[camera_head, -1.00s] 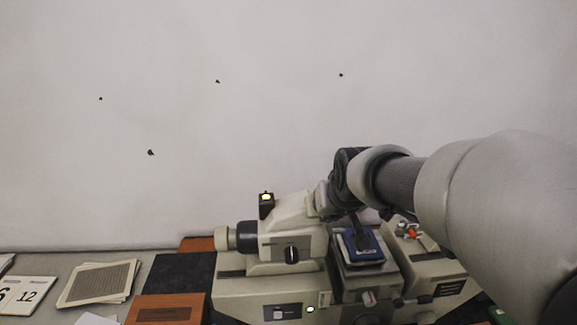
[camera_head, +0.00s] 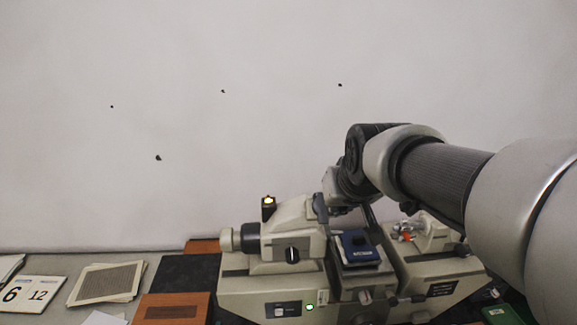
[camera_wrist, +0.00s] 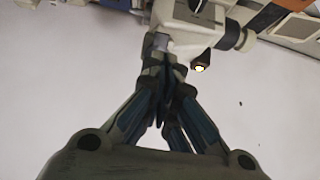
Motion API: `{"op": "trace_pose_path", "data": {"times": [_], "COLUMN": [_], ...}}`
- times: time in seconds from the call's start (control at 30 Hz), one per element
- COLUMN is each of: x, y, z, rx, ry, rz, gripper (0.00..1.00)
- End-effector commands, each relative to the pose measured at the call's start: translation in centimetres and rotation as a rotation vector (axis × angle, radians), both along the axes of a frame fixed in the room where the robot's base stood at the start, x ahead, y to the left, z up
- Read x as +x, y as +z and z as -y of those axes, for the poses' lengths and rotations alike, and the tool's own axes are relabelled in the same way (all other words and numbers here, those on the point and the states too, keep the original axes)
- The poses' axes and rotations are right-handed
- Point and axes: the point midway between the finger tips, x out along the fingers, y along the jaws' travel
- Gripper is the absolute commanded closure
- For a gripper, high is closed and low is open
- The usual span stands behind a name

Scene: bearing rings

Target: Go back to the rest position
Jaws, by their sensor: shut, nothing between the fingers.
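My gripper (camera_wrist: 163,55) shows in the wrist view with its dark fingers together and nothing between them. In the head view my arm reaches in from the right, and its wrist is above the measuring machine (camera_head: 250,288); the fingers are mostly hidden there. The machine is cream-coloured, with a blue block (camera_head: 358,247) on its middle stage. Its cream housing also shows at the top of the wrist view (camera_wrist: 185,25). I see no bearing ring that I can make out.
An orange-brown box (camera_head: 172,309), a stack of papers (camera_head: 105,283) and a number card (camera_head: 30,295) lie to the left. A green object (camera_head: 502,315) is at the lower right. A bare pale wall (camera_head: 270,130) stands behind, with open space above the machine.

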Motion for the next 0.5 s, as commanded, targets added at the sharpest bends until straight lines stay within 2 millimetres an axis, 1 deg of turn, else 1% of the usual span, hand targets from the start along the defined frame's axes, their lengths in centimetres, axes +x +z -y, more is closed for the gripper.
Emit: {"op": "trace_pose_path", "data": {"times": [0.03,0.1,0.23,0.33,0.37,0.43,0.47,0.5], "x": [-0.8,-1.7,-3.1,-3.7,-3.9,-4.7,-5.2,-6.1], "y": [0.8,1.7,3.0,3.5,3.4,2.7,2.0,0.8], "z": [0.0,0.0,0.0,0.0,0.0,0.0,0.0,0.0], "rx": [0.000,0.000,0.000,0.000,0.000,0.000,0.000,0.000], "ry": [0.000,0.000,0.000,0.000,0.000,0.000,0.000,0.000], "rz": [0.003,0.002,0.001,-0.002,-0.003,-0.010,-0.017,-0.028], "gripper": [1.00,1.00,1.00,1.00,1.00,1.00,1.00,1.00]}}
